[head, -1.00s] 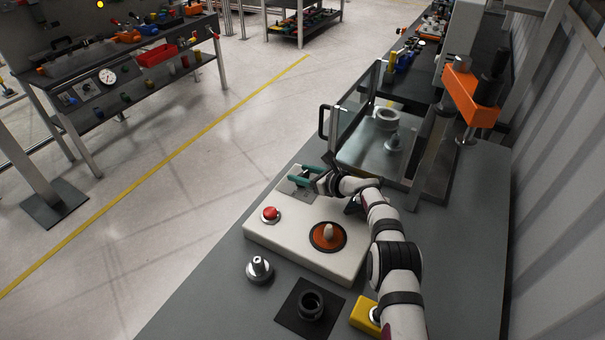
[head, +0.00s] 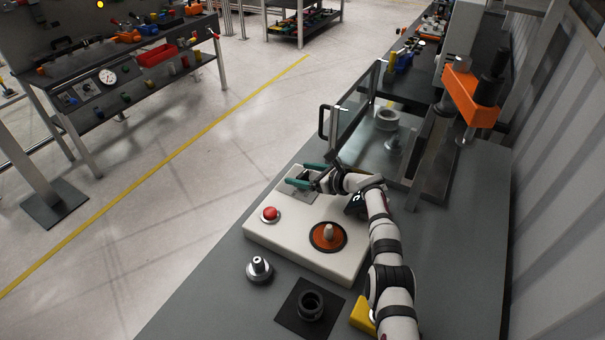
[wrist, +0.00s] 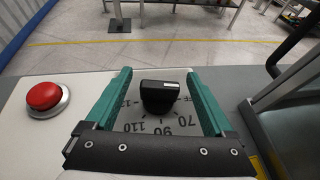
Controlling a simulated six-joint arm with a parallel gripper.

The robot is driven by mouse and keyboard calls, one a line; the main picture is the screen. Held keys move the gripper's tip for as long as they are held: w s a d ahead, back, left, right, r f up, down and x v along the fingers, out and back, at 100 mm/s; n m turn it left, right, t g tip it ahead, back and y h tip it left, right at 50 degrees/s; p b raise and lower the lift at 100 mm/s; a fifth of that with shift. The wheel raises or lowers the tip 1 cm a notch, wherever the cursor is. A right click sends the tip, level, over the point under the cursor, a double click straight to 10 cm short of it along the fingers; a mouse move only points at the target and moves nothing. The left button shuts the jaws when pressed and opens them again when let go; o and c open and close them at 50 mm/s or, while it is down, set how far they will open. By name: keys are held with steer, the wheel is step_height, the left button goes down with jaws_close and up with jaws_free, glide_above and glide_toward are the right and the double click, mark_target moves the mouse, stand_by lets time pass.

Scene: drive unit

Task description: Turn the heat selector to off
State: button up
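The heat selector is a black knob (wrist: 158,97) with a white mark on its top, standing on a grey dial plate (head: 322,194) printed with numbers such as 70, 90 and 110. My gripper (wrist: 157,74) is open, with one teal finger on each side of the knob and a visible gap to both. In the head view my gripper (head: 297,174) is over the far left end of the cream control box (head: 285,237). The knob is mostly hidden there by my fingers.
A glass panel with a black handle (head: 323,122) stands just behind my gripper. A yellow block (head: 363,315) lies under my arm.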

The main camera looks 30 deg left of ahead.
mark_target(307, 177)
steer(key=shift+d, duration=0.15)
steer(key=shift+d+r, duration=0.3)
steer(key=shift+d, duration=0.15)
steer(key=shift+v, duration=3.15)
steer(key=shift+s+f, duration=0.1)
steer(key=shift+h, duration=0.6)
steer(key=d, duration=0.1)
steer(key=d+r, duration=0.1)
steer(key=d, duration=0.1)
steer(key=d+r, duration=0.1)
steer(key=d, duration=0.1)
steer(key=shift+w+r, duration=0.2)
steer(key=c, duration=0.5)
steer(key=shift+d+g, duration=0.3)
steer(key=shift+d, duration=0.1)
steer(key=shift+c, duration=1.1)
steer(key=x, duration=0.4)
steer(key=shift+a+f, duration=0.1)
steer(key=shift+a, duration=0.05)
jaws_close()
steer(key=x, duration=0.5)
steer(key=shift+a+f, duration=0.15)
steer(key=shift+a, duration=0.1)
